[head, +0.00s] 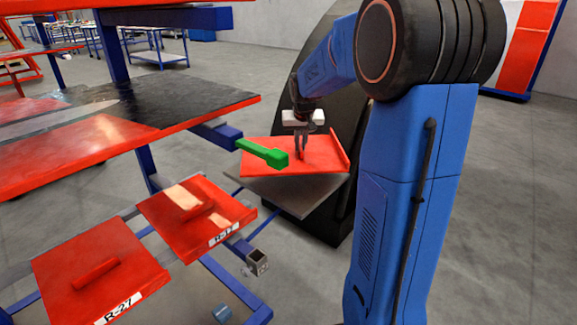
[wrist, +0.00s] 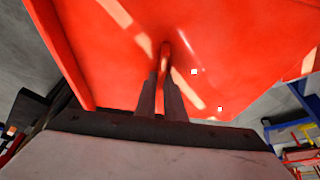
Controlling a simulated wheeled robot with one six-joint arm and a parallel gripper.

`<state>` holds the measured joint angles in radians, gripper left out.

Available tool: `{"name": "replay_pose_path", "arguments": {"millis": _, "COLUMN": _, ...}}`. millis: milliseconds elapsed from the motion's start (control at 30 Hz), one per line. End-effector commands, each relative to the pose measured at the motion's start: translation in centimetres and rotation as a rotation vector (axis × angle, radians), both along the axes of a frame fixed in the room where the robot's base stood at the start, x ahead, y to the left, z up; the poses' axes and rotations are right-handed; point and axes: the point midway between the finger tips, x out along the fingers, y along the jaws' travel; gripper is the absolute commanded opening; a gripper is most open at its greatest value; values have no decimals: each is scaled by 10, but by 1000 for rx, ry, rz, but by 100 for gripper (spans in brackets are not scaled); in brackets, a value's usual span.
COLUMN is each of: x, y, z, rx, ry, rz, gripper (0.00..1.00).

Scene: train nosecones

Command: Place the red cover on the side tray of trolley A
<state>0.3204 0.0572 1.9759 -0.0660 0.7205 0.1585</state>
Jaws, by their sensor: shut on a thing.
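A red cover (head: 327,158) with a raised right edge lies level or slightly tilted just over a grey side tray (head: 290,195). My gripper (head: 301,150) comes down from above onto the cover's middle. In the wrist view my gripper (wrist: 166,85) is shut on the red handle (wrist: 165,52) of the red cover (wrist: 215,35), which fills most of the picture. I cannot tell whether the cover touches the tray or hangs slightly above it.
A green lever (head: 263,153) on a blue bar reaches in front of the cover's left side. Two more red covers, one labelled R-27 (head: 95,270) and another (head: 195,215), lie on a lower shelf. A dark curved body stands behind the tray.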

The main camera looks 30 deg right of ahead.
Motion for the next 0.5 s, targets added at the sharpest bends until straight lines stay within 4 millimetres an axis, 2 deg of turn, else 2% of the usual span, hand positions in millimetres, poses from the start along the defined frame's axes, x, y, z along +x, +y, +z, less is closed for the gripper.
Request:
{"name": "replay_pose_path", "arguments": {"millis": 100, "x": 0, "y": 0, "z": -20, "rx": 0, "ry": 1, "rz": 0, "gripper": 0}}
{"name": "replay_pose_path", "arguments": {"millis": 233, "x": 0, "y": 0, "z": -38, "rx": 0, "ry": 0, "rz": 0, "gripper": 0}}
{"name": "replay_pose_path", "arguments": {"millis": 500, "x": 1, "y": 0, "z": -53, "rx": 0, "ry": -1, "rz": 0, "gripper": 0}}
